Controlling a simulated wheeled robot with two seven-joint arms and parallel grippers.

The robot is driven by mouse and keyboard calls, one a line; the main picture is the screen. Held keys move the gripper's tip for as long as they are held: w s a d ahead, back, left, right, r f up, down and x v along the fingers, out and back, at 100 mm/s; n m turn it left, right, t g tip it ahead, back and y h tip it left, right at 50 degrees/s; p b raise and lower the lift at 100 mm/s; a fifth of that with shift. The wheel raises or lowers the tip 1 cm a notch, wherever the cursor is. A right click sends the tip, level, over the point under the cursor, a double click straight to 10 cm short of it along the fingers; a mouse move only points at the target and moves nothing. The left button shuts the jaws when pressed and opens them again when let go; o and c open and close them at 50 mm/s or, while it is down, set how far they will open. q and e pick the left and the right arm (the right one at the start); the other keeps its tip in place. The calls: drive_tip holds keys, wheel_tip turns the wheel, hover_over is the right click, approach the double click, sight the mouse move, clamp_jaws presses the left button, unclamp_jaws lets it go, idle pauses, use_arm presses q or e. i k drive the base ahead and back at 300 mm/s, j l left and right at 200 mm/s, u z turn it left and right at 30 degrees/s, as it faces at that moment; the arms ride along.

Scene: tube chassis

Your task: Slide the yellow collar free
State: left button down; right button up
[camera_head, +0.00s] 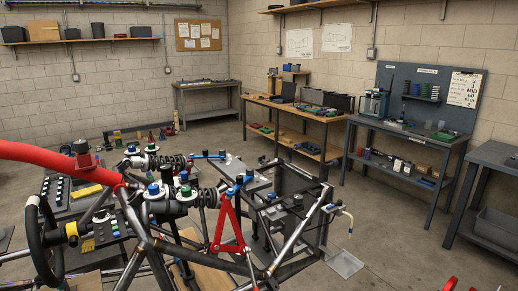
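A yellow ring-like part (72,232) sits just right of the black steering wheel (38,245), at the left of the head view. It looks like the yellow collar, around or against the steering shaft; its fit is too small to tell. The tube chassis (150,240) fills the lower left and middle, with bare metal tubes and a thick red tube (50,153) entering from the left. I cannot make out either of my grippers in this view.
A yellow block (87,191) lies behind the wheel. Shock absorbers (160,162) and red links (228,220) crowd the chassis middle. A hooked pale-yellow hose (347,214) sticks out right. Workbenches (405,135) line the walls.

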sight(73, 238)
drive_tip(key=j+u, duration=0.1)
drive_tip(key=u, duration=0.3)
drive_tip(key=j+u, duration=0.1)
drive_tip(key=u, duration=0.65)
drive_tip(key=k+j+z, duration=0.1)
drive_tip(key=k+z, duration=0.25)
drive_tip(key=i, duration=0.1)
